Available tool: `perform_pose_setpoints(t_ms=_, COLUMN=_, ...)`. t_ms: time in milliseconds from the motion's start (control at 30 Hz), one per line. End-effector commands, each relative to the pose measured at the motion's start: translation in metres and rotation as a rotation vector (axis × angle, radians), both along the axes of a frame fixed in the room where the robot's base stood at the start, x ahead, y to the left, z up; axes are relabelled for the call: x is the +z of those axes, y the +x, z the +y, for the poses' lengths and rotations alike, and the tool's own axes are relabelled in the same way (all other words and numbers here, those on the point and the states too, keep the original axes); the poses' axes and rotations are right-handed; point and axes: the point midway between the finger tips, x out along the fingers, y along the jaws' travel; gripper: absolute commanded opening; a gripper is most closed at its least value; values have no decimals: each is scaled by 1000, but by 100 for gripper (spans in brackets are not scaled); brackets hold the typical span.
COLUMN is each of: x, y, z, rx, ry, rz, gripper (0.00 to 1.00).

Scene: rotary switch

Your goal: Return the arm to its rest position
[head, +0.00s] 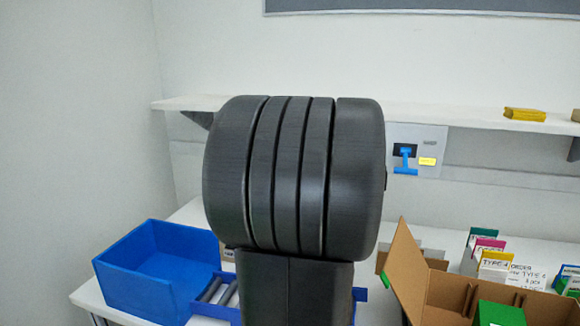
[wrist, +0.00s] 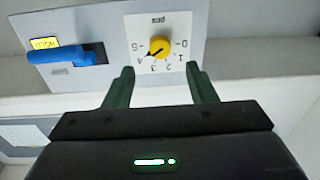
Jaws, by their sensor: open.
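My gripper (wrist: 159,86) shows in the wrist view with its two dark green fingers apart and nothing between them. Beyond the fingertips is a grey-white panel with a yellow rotary knob (wrist: 160,47) on a numbered dial. The knob's dark pointer is toward the 4. The fingers look apart from the knob. A blue lever (wrist: 62,56) with a yellow label is on the same panel, to the left. In the head view my dark arm fills the middle and hides the gripper and knob. The blue lever (head: 405,160) shows right of the arm.
A blue bin (head: 150,280) stands on the table at left. An open cardboard box (head: 440,290) and several labelled cards (head: 495,262) are at right. A white shelf (head: 460,116) runs along the wall, with a yellow block (head: 525,114) on it.

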Motion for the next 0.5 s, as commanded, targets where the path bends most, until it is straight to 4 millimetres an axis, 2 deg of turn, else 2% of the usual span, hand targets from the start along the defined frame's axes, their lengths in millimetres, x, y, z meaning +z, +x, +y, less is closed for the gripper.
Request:
perform_pose_setpoints(t_ms=400, x=2, y=66, z=-15, rx=0, ry=-1, rz=2, gripper=51)
perform_pose_setpoints(t_ms=500, x=7, y=70, z=-16, rx=0, ry=-36, rz=13, gripper=51)
